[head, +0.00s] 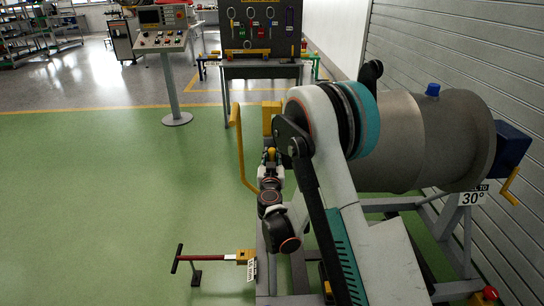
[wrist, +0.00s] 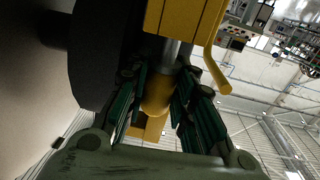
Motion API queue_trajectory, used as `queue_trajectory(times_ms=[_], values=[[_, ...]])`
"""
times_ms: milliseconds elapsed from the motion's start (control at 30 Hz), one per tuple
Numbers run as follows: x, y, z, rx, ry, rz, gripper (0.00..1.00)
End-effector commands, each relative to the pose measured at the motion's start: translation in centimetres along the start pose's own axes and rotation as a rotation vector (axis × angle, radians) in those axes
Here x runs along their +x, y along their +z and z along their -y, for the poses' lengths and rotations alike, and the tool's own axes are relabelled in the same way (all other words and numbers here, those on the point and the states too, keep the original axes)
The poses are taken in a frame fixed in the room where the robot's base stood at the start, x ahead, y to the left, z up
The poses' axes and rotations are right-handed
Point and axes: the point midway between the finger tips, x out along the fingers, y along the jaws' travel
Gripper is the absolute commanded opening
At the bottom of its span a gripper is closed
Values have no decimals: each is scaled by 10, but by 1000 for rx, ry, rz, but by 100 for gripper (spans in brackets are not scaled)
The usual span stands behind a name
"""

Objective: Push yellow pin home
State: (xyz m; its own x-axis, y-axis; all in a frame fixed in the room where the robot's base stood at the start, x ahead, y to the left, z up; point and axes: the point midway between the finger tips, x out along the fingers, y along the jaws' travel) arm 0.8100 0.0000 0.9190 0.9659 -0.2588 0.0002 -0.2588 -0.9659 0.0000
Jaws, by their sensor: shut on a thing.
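The yellow pin (wrist: 157,98) has a rounded yellow knob and a short bare metal shank, which runs into a yellow block (wrist: 182,16) in the wrist view. My gripper (wrist: 155,98) has its green-padded fingers on both sides of the knob and is shut on it. In the head view the pin's knob (head: 271,152) shows small between the fingertips of my gripper (head: 271,158), just below the yellow block (head: 271,112). A length of shank shows between knob and block. The inside of the block is hidden.
A bent yellow handle (head: 238,150) stands left of the block. A grey engine casing (head: 440,130) on a stand fills the right, partly behind my arm. A red-handled bar (head: 210,258) sticks out low at the left. The green floor (head: 100,200) is clear.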

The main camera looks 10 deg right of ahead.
Motion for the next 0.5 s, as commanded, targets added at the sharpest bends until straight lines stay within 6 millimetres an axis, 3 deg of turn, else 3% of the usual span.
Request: queue_trajectory(times_ms=[33, 133, 500], values=[[0, 1, 0, 0, 0, 0, 25], [0, 0, 0, 0, 0, 0, 47], [0, 0, -2, 0, 3, 0, 47]])
